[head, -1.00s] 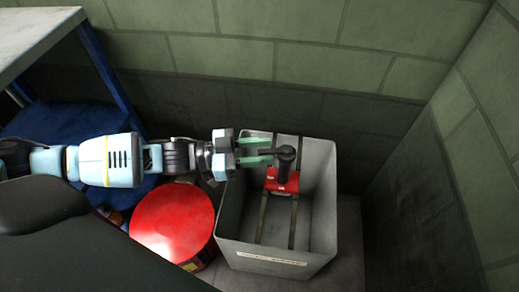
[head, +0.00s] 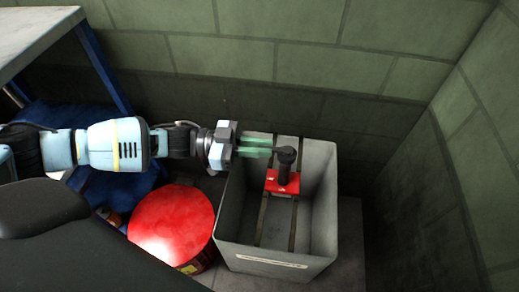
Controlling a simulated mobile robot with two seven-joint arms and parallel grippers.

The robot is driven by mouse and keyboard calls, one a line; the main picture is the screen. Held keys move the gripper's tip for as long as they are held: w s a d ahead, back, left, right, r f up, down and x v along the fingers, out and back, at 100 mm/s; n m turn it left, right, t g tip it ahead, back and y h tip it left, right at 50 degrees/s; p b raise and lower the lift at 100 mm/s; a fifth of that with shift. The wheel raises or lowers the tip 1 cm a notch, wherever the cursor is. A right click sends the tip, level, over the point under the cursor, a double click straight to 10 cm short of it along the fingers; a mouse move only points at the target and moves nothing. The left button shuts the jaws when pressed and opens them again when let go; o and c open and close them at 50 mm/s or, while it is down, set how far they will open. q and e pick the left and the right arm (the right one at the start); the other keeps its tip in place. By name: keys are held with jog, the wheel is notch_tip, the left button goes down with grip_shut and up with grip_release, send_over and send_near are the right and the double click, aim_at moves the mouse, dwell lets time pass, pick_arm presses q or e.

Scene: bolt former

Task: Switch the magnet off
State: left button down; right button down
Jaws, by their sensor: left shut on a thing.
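The magnet is a red block (head: 283,184) with a thick black post (head: 286,163) standing on it, inside the grey bin (head: 327,205). A thin dark lever (head: 274,150) sticks out to the left from the top of the post. My left gripper (head: 262,147) comes in from the left over the bin's left rim. Its green fingers are close together on the lever, just left of the post, and hide most of the lever. My right gripper is not in view.
A red drum (head: 172,222) stands left of the bin. A table with a blue leg (head: 105,70) is at the upper left. Green block walls (head: 300,60) close off the back and right. Two dark strips run along inside the bin.

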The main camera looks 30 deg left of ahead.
pick_arm(q)
jog(key=shift+w+m+g, duration=0.25)
jog(key=shift+m+g, duration=0.25)
jog(key=shift+g, duration=0.3)
jog(key=shift+a, duration=0.1)
jog(key=c, duration=1.6)
grip_release()
jog(key=shift+o, duration=0.8)
jog(key=v, duration=0.7)
jog(key=shift+a+p, duration=0.35)
jog(key=shift+s+f, duration=0.1)
jog(key=shift+s, duration=0.05)
